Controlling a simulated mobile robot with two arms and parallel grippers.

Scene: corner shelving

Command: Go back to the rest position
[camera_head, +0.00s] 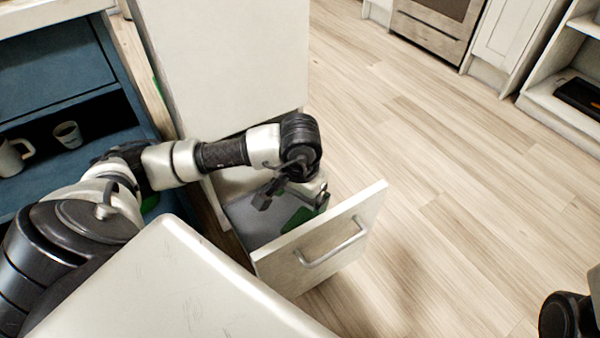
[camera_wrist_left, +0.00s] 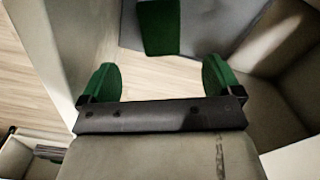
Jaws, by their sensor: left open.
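My left gripper (camera_head: 318,200) reaches in from the left over an open drawer (camera_head: 345,215). In the left wrist view its two green fingers (camera_wrist_left: 158,80) stand wide apart with nothing between them. A flat green thing (camera_head: 298,218) lies on the drawer's grey bottom, partly hidden by the gripper. It also shows beyond the fingers in the left wrist view (camera_wrist_left: 158,27), apart from them. My right gripper is not seen; only a dark part, likely of my right arm, shows at the lower right edge.
The drawer front has a metal handle (camera_head: 332,245). A white cabinet (camera_head: 225,65) rises behind the drawer. Blue shelving (camera_head: 45,65) at the left holds a white mug (camera_head: 12,157) and a cup (camera_head: 68,135). The wooden floor (camera_head: 450,190) to the right is clear.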

